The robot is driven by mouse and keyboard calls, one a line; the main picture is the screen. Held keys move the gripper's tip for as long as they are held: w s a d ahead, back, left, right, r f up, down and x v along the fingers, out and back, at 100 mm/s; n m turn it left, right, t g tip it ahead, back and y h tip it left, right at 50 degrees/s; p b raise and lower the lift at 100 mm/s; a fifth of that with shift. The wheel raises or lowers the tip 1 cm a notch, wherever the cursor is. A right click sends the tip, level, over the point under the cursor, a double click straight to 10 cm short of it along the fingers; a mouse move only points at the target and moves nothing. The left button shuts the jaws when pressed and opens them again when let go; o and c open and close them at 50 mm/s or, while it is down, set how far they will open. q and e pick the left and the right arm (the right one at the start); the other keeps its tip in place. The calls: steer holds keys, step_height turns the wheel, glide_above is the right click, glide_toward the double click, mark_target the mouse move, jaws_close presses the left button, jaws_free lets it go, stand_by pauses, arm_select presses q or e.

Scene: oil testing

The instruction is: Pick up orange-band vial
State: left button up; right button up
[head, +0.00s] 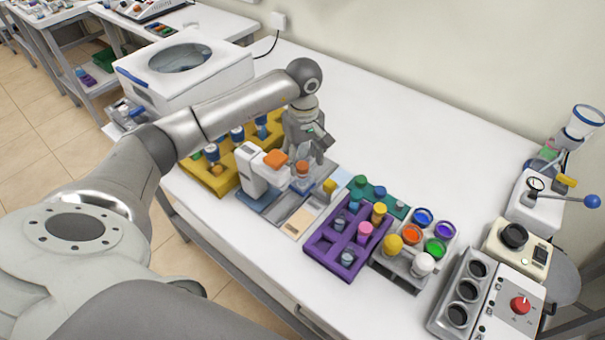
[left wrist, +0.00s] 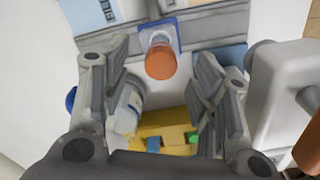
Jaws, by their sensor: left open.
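A small vial with an orange top (head: 302,168) stands in a holder on the grey instrument base (head: 268,204), right of a white device with an orange top part (head: 275,158). My left gripper (head: 314,157) is just above and behind this vial, pointing down. In the left wrist view the round orange top (left wrist: 160,62) lies between the lines of the two spread fingers of my left gripper (left wrist: 162,55), near their tips. The fingers are open and appear empty. The vial's lower part is mostly hidden. My right gripper is not in view.
A yellow rack (head: 222,185) with blue-topped vials stands left. A purple rack (head: 318,240) and a grey rack with coloured caps (head: 400,275) stand right. A white centrifuge-like box (head: 180,75) is at the back left. The table behind the gripper is clear.

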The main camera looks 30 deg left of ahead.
mark_target(302, 165)
arm_select(q)
steer(key=f+p, duration=0.2)
steer(key=f, duration=0.2)
steer(key=shift+a, duration=0.2)
steer(key=shift+f, duration=0.35)
steer(key=c, duration=1.1)
